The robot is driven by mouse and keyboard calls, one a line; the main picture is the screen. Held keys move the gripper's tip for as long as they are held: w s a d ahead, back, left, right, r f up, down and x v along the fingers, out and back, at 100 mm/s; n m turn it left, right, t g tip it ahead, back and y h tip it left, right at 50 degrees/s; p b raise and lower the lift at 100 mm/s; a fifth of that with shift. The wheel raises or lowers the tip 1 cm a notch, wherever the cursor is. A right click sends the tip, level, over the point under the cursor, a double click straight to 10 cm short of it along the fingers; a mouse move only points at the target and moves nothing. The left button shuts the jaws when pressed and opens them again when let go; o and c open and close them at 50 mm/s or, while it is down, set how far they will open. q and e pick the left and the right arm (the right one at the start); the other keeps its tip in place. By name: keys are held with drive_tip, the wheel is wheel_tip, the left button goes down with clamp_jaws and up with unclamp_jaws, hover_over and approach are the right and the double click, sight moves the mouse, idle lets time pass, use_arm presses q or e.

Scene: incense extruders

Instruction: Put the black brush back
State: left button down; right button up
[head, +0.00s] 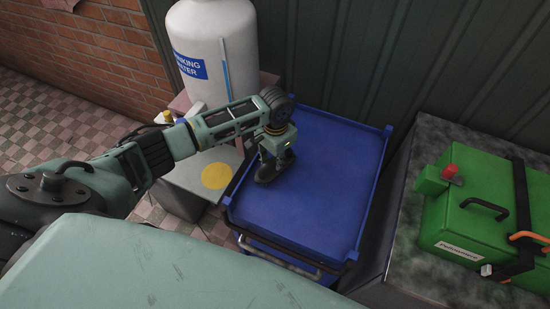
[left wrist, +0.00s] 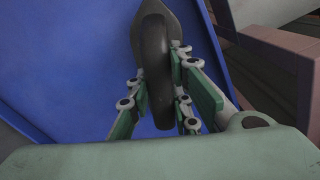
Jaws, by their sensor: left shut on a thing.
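The black brush (left wrist: 154,50) is in my left gripper (left wrist: 158,100). In the left wrist view its dark, rounded handle runs between the two green-padded fingers, and a wider, pointed dark part shows beyond it against the blue surface. In the head view my left gripper (head: 271,160) points down over the left part of the blue cart top (head: 325,180), with the dark brush (head: 266,175) low at its fingertips. I cannot tell whether the brush touches the cart top. My right gripper is out of view.
A white drinking water tank (head: 212,60) stands behind my left arm. A grey stand with a yellow disc (head: 216,176) is left of the cart. A green case (head: 490,210) sits on a dark speckled block at right. The rest of the cart top is bare.

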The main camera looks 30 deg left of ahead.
use_arm(q)
drive_tip(key=c, duration=1.6)
unclamp_jaws()
wheel_tip(320, 180, up, 12)
drive_tip(key=shift+d+r+b, duration=0.1)
drive_tip(key=shift+b, duration=0.4)
drive_tip(key=shift+s, duration=0.1)
